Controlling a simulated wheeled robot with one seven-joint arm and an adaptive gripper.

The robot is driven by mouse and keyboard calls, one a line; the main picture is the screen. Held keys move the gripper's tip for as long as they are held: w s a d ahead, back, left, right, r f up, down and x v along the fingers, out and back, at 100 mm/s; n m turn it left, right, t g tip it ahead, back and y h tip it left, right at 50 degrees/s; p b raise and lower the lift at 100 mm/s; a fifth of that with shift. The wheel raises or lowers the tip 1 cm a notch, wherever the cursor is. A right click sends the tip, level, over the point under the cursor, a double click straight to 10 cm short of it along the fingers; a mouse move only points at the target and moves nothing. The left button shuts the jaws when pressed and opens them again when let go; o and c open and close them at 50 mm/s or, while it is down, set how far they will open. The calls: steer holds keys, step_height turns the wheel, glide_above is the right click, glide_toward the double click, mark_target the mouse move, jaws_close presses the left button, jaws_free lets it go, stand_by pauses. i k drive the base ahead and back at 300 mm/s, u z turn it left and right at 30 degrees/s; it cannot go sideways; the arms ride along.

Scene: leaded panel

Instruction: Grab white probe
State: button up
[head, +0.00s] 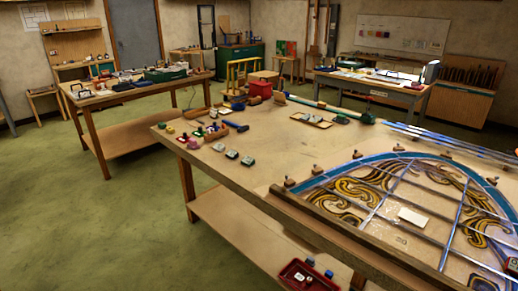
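I cannot pick out a white probe with certainty. A small white flat piece (413,217) lies on the leaded panel (448,222) at the right of the head view; it looks like a card or block. The panel has curled amber glass, grey lead lines and a blue curved border, and lies on the large wooden workbench (262,162). A small dark object (512,265) with a red mark is cut off at the right edge; I cannot tell what it is. My gripper is not in view.
Small colored pots (190,140) and grey blocks (232,154) stand near the bench's left edge. A red bin (260,89) stands at its far end. A red tray (308,276) sits low in front. A cluttered second table (140,85) stands back left. Green floor (70,215) is clear at left.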

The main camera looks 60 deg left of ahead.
mark_target(219, 147)
steer(key=z, duration=0.55)
steer(key=i, duration=0.9)
steer(key=u, duration=2.4)
